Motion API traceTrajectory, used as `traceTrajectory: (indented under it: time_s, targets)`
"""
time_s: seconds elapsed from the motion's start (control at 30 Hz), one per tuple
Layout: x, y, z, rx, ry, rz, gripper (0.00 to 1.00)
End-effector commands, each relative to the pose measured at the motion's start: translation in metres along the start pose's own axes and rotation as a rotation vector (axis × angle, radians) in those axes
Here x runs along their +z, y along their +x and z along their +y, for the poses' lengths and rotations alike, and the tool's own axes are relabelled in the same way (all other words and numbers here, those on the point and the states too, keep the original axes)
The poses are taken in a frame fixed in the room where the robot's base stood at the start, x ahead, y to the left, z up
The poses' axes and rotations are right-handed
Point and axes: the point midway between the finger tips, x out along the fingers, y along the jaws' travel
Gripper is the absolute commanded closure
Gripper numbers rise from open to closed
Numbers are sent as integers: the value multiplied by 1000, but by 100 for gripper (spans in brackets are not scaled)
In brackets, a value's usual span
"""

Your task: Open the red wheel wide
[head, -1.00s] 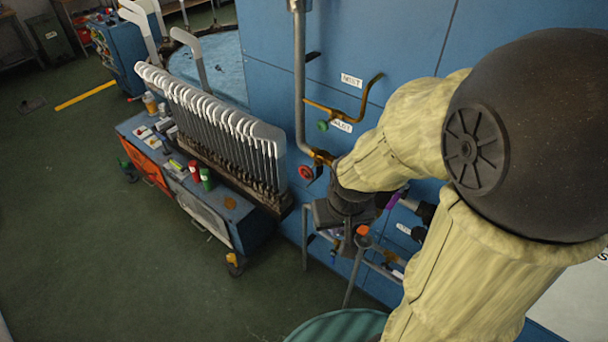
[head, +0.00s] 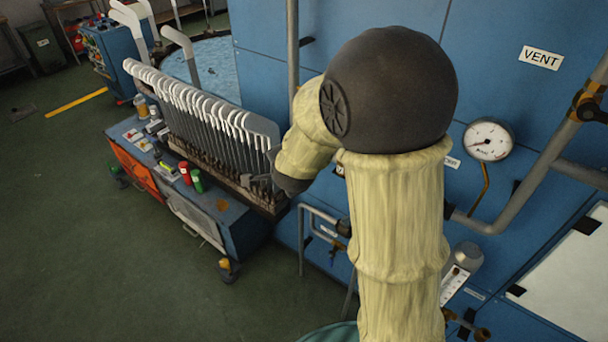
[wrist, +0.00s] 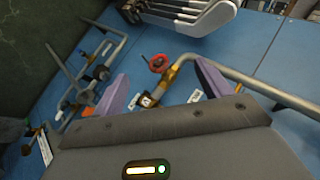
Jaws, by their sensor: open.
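The red wheel (wrist: 158,63) is small and round. It sits on a brass valve (wrist: 149,100) on a grey pipe by the blue wall, in the upper middle of the wrist view. My gripper (wrist: 162,71) is open, with one purple finger on each side of the wheel in the picture. Nothing is held between the fingers. The wheel appears beyond the fingertips, but I cannot tell how far. In the head view my arm hides the wheel and the fingers.
A blue cart (head: 205,222) with a row of white-topped sock boards (head: 195,105) stands left of my arm. Grey pipes (wrist: 290,97) run along the blue wall (head: 490,75). A round gauge (head: 488,141) is on the right. Green floor (head: 90,270) is open at left.

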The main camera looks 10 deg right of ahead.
Motion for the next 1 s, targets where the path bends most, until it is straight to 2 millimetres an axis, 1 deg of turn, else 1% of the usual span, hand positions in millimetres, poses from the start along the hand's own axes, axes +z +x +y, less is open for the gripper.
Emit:
traceTrajectory:
  time_s: [0.03,0.2,0.33,0.5,0.67,0.7,0.8,0.9,1.0]
  targets:
    - [8,24,0,-42,117,36,23]
    - [14,67,-13,-206,544,165,23]
    - [19,94,-14,-356,855,252,23]
    - [30,118,-2,-584,1230,345,23]
    - [46,131,21,-843,1535,406,23]
    - [50,132,28,-912,1599,417,23]
    - [60,132,42,-1062,1721,429,23]
    - [65,128,50,-1155,1785,432,23]
    - [66,126,51,-1183,1804,431,23]
